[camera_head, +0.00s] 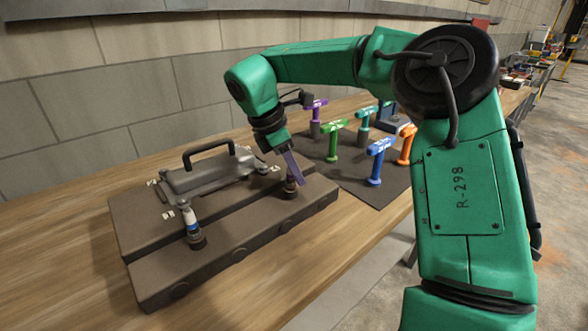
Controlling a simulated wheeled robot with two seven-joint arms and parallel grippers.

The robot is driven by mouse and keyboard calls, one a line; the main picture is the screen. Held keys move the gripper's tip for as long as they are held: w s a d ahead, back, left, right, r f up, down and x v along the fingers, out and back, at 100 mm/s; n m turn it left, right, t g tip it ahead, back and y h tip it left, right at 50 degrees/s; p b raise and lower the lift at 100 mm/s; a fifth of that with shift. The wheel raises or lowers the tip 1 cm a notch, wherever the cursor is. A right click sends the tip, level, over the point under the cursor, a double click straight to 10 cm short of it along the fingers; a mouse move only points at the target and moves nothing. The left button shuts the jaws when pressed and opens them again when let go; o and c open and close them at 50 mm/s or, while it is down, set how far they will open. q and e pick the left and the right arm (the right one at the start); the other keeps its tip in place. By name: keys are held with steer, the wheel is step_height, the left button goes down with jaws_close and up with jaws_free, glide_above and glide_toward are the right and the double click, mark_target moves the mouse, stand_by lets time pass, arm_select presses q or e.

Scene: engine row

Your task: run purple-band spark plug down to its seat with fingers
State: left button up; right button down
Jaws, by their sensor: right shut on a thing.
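My right gripper (291,176) points down over the right end of the engine block (160,285). It is shut on the purple-band spark plug (291,187), which stands at a dark round well in the block's lower step. The fingers hide most of the plug, and I cannot tell how deep it sits. My left gripper is out of view.
A grey cover (205,177) with a black handle lies on the block behind the plugs. Several T-handle tools, including purple (315,104), green (333,125), blue (380,147) and orange (407,131), stand on a dark mat (345,180) at the right. The bench front is clear.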

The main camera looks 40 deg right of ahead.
steer(key=shift+m, duration=0.4)
steer(key=c, duration=0.7)
jaws_free()
steer(key=shift+r, duration=0.1)
